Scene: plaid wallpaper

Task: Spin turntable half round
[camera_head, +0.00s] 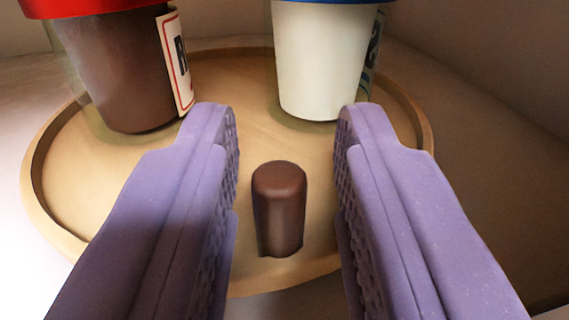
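The turntable (60,205) is a round, light wooden tray with a raised rim. A dark brown upright peg (279,210) stands on it near its front edge. My gripper (284,115) has two purple fingers with textured inner faces. It is open, with one finger to the left of the peg and one to the right, and gaps show on both sides. The fingers reach over the turntable, and whether they touch its surface cannot be told.
A brown jar (115,70) with a red lid and a label stands on the turntable at the back left. A white jar (318,60) with a blue lid stands at the back right. Plain walls close in behind and on the right.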

